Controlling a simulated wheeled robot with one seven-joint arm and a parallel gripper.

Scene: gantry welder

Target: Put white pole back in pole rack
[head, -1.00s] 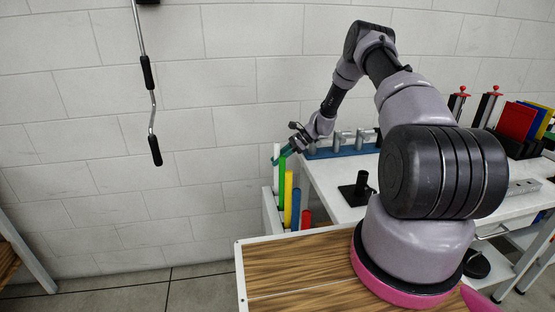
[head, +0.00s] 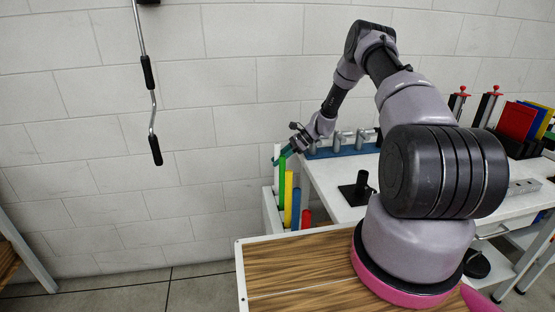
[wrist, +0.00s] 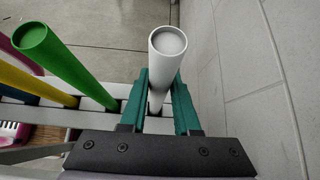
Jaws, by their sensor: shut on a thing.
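The white pole (wrist: 167,62) stands upright between the teal fingers of my gripper (wrist: 160,95) in the wrist view, its round top facing the camera. In the head view my gripper (head: 283,156) is shut on the white pole (head: 276,165) near its upper end. The pole rack (head: 269,212) is a pale frame beside the white table, and it also shows in the wrist view (wrist: 88,104). The pole's lower end is in line with the end of the rack, but the fingers partly hide it, so I cannot tell how deep it sits.
A green pole (wrist: 62,62), a yellow pole (head: 288,195), a blue pole (head: 296,208) and a red pole (head: 306,217) stand in the rack. The wall (wrist: 285,60) is close on the white pole's other side. A white table (head: 330,185) stands right of the rack.

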